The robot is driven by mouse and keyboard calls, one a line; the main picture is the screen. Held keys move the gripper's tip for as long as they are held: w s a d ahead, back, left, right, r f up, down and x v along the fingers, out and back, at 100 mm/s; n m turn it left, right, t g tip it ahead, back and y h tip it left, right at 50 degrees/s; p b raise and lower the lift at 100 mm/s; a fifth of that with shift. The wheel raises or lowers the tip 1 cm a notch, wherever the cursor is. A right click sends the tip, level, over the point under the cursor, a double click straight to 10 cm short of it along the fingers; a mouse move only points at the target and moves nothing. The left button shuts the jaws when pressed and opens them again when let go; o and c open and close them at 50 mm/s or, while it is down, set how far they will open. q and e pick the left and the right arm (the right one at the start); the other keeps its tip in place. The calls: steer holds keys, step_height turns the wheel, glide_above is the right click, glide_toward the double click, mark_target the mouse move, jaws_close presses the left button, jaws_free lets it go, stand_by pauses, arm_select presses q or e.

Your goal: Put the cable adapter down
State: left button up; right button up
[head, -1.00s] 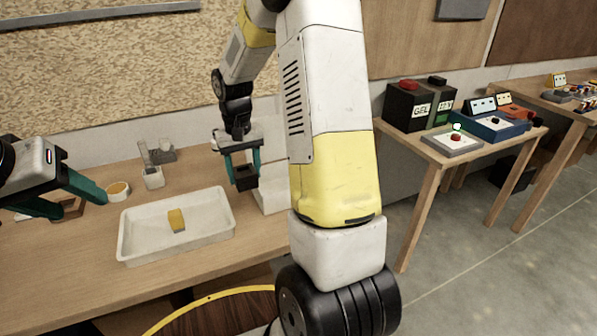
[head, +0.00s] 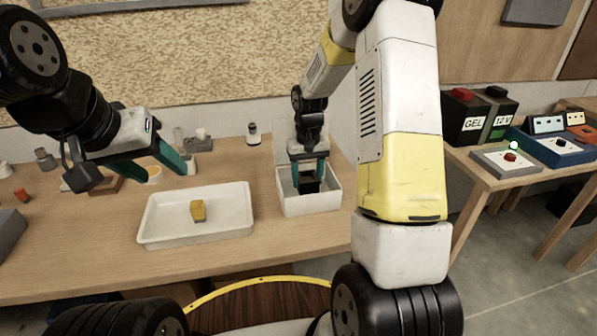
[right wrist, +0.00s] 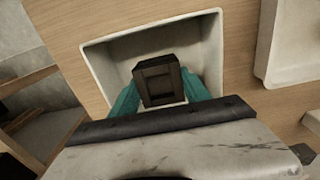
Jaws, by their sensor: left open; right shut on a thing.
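The cable adapter looks like a small dark block (head: 308,185). My right gripper (head: 310,178) is shut on it, with teal fingers on both sides. They are at the white square bin (head: 311,207), over or inside its opening. In the right wrist view the dark block (right wrist: 158,80) sits between the teal fingers (right wrist: 163,92), with the bin's walls (right wrist: 98,70) around it. Whether the block touches the bin floor cannot be told. My left gripper (head: 172,170) is open and empty above the table, behind the left part of the white tray.
A shallow white tray (head: 160,238) with a yellow block (head: 198,211) stands left of the bin on the wooden table (head: 80,240). Small containers (head: 197,141) and a bottle (head: 253,134) stand behind. A side table at right holds boxes and a red-button device (head: 508,160).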

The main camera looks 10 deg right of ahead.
steer(key=shift+f, duration=1.2)
steer(key=shift+f, duration=0.15)
steer(key=o, duration=1.7)
steer(key=shift+c, duration=0.2)
